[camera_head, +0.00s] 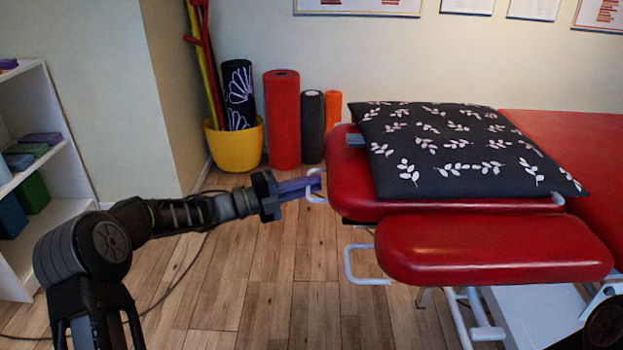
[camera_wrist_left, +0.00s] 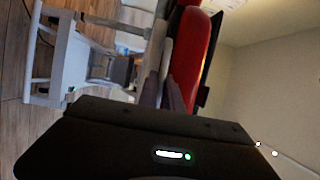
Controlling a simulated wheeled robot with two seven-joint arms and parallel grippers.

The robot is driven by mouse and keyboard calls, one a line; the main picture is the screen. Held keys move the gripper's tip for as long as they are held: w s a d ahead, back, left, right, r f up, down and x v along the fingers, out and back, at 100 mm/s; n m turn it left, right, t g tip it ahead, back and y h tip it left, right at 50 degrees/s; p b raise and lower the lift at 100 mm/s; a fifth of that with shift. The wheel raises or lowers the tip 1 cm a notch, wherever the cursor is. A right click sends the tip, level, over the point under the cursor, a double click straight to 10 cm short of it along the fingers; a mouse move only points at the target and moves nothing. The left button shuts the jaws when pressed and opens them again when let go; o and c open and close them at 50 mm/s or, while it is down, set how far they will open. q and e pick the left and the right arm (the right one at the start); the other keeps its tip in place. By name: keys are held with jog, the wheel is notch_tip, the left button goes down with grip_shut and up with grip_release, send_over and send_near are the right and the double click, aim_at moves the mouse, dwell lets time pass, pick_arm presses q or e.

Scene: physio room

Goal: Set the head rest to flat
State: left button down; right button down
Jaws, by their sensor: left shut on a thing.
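The head rest (camera_head: 350,188) is the red padded end section of the treatment table, with a pale bar handle (camera_head: 311,187) at its left end. It looks close to level, but its exact tilt is hard to judge. My left gripper (camera_head: 316,184) reaches in from the left and is shut on this handle. In the left wrist view its purple-grey fingers (camera_wrist_left: 172,95) point at the handle, beside the red pad (camera_wrist_left: 193,55), and partly hide the grip. My right gripper is not in view.
A dark leaf-patterned cushion (camera_head: 455,150) lies over the head rest. A lower red pad (camera_head: 490,248) with a white bar handle (camera_head: 352,265) sits in front. Foam rollers (camera_head: 283,120) and a yellow pot (camera_head: 234,146) stand by the wall. A shelf (camera_head: 45,150) is at left. Open floor lies between.

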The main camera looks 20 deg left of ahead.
pick_arm(q)
jog(key=shift+f, duration=0.6)
jog(key=shift+r, duration=0.1)
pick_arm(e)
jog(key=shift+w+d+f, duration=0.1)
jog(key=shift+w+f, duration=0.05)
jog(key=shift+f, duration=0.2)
pick_arm(q)
jog(key=c, duration=1.5)
grip_release()
jog(key=shift+c, duration=0.2)
jog(key=p+v, duration=0.1)
jog(key=v, duration=0.6)
jog(key=shift+s+a, duration=0.25)
jog(key=shift+a, duration=0.05)
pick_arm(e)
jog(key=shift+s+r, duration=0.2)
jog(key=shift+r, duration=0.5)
